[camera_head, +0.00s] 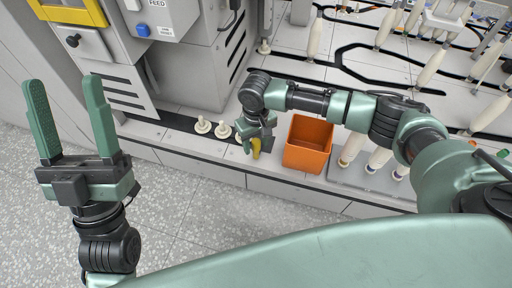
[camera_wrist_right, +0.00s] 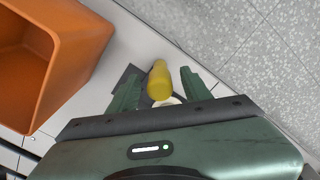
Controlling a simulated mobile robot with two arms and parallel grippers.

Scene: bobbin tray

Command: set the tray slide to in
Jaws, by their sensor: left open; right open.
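A yellow knob-like handle (camera_head: 256,149), possibly that of the tray slide, stands at the front ledge, left of an orange bin. In the right wrist view the yellow handle (camera_wrist_right: 158,82) lies between the two spread fingers of my right gripper (camera_wrist_right: 158,74), with a gap on either side. In the head view my right gripper (camera_head: 256,138) is low over the ledge and partly hides the handle's base. A grey tray (camera_head: 345,178) holds several pale bobbins right of the bin. My left gripper (camera_head: 68,108) is open and empty, fingers up, above the floor.
The orange bin (camera_head: 307,145) stands close beside my right gripper and also fills the upper left of the wrist view (camera_wrist_right: 40,60). Two pale pegs (camera_head: 203,126) stand on the ledge to the left. A grey machine (camera_head: 195,70) rises behind. The speckled floor in front is clear.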

